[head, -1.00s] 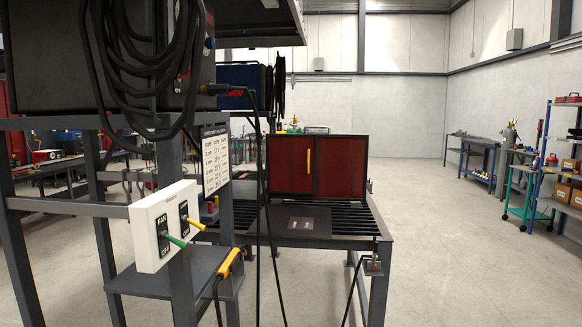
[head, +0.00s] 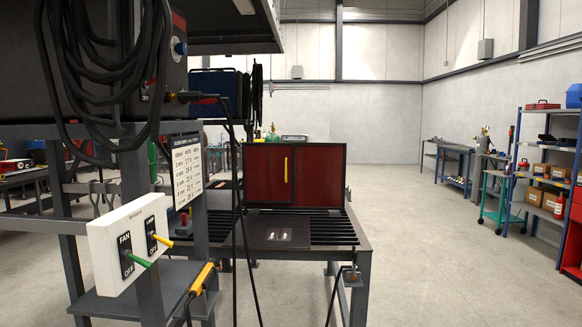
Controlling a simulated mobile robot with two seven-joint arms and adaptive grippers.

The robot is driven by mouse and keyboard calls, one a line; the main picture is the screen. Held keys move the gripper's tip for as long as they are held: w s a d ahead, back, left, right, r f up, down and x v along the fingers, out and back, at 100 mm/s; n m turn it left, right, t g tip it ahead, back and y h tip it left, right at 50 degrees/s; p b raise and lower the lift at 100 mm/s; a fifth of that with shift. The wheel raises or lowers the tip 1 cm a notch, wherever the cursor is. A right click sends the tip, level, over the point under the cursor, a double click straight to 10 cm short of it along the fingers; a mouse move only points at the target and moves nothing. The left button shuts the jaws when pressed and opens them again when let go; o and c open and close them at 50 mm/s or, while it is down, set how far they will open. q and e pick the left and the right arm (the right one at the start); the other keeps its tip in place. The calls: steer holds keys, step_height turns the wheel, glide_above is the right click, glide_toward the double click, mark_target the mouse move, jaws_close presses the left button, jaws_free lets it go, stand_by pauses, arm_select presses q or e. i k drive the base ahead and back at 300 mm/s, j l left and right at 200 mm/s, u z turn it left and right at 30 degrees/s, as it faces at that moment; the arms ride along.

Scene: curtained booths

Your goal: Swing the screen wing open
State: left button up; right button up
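The screen (head: 320,178) is a dark red panel set in a black frame, standing upright at the back of the slatted welding table. Its left part, the wing (head: 268,175), carries a vertical yellow handle (head: 286,169). The wing looks flat in line with the rest of the screen. Neither of my grippers shows in the head view, and nothing touches the handle.
The slatted table (head: 362,245) has a dark plate (head: 278,236) on it. Open floor (head: 440,260) lies right of the table.

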mark_target(268, 169)
steer(key=i+z, duration=0.15)
steer(key=i, duration=0.35)
steer(key=i+j+z, duration=0.2)
steer(key=i, duration=0.35)
steer(key=i+z, duration=0.15)
steer(key=i, duration=0.35)
